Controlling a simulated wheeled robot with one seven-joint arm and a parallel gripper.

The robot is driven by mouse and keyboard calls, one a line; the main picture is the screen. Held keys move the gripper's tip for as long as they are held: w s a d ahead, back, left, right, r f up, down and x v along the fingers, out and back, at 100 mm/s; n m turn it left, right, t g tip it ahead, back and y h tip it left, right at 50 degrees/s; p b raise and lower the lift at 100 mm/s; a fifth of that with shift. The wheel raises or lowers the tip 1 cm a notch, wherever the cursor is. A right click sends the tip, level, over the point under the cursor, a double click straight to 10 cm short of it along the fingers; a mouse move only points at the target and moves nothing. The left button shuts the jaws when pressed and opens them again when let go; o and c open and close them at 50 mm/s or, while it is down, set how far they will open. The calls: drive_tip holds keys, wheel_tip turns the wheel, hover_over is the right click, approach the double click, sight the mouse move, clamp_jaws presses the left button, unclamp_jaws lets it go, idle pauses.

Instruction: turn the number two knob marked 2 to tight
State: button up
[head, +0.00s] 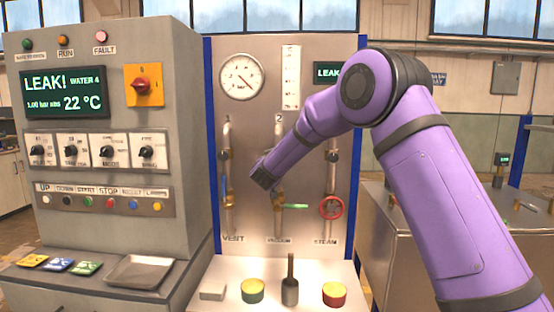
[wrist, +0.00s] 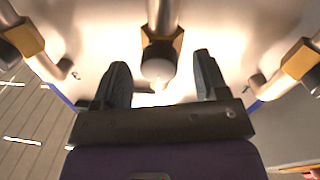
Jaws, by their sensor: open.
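The middle pipe carries a label 2 (head: 279,118) on the steel panel. My gripper (head: 262,176) is in front of this pipe below the label and hides the fitting there in the head view. In the wrist view, a rounded grey knob (wrist: 158,58) sits on the brass fitting of the middle pipe. My open gripper (wrist: 161,66) has one dark finger on each side of it, with a visible gap on both sides. I cannot make out any tight marking on the knob.
Left and right pipes carry brass fittings (wrist: 300,59) beside my gripper. Below are a green lever (head: 294,206) and a red handwheel (head: 331,208). A gauge (head: 242,77) is above.

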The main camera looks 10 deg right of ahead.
drive_tip(key=shift+x, duration=1.25)
drive_tip(key=shift+c, duration=0.5)
drive_tip(key=c, duration=0.8)
drive_tip(key=shift+m, duration=2.3)
drive_tip(key=o, duration=0.9)
drive_tip(key=v, duration=1)
drive_tip(key=shift+s+a, duration=0.2)
drive_tip(key=shift+s, duration=0.2)
